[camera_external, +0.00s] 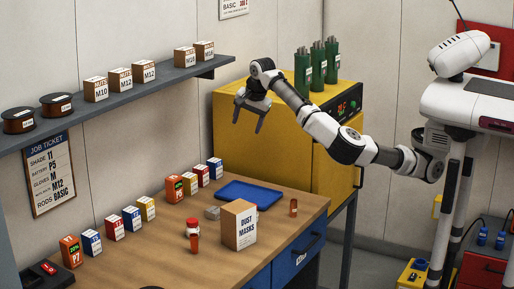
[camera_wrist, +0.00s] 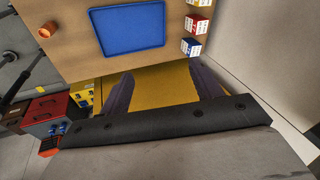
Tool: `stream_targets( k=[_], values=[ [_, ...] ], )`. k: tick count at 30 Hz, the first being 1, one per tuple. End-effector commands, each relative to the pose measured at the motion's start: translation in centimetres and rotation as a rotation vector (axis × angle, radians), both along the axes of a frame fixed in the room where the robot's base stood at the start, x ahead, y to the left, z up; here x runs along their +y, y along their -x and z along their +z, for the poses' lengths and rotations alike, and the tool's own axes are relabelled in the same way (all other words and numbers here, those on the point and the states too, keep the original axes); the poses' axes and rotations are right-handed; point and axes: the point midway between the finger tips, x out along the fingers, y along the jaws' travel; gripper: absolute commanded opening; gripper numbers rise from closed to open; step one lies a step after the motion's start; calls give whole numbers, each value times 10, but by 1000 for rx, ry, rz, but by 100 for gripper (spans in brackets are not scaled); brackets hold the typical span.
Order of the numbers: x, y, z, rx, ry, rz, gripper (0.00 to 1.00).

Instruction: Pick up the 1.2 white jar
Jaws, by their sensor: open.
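A small white jar with a red lid (camera_external: 192,227) stands on the workbench in the external view, close to a red-brown cylinder (camera_external: 195,243). Its label is too small to read, so I cannot tell if it says 1.2. My gripper (camera_external: 248,126) is open and empty, raised in front of the yellow cabinet, well above and to the right of the jar. In the wrist view, the two fingers (camera_wrist: 162,88) are spread apart with only a yellow surface behind them. The jar does not show in the wrist view.
The bench (camera_external: 150,238) holds a blue tray (camera_external: 249,192), a dust masks box (camera_external: 239,224), another red-brown cylinder (camera_external: 293,208) and a row of small boxes (camera_external: 132,219). A shelf (camera_external: 119,100) with boxes and spools hangs above. Green bottles (camera_external: 318,66) stand on the yellow cabinet (camera_external: 233,150).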

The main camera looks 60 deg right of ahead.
Motion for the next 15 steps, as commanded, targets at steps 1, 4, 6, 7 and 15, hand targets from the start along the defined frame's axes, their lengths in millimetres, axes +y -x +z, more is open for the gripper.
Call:
stream_targets(
  k=[1,4,6,7,15],
  values=[
    [29,18,-44,85,-15,59,64],
    [69,50,-91,230,-47,156,64],
    [86,68,-111,300,-60,201,64],
    [92,74,-117,322,-65,216,64],
    [104,87,-155,375,-79,248,64]
  ],
)
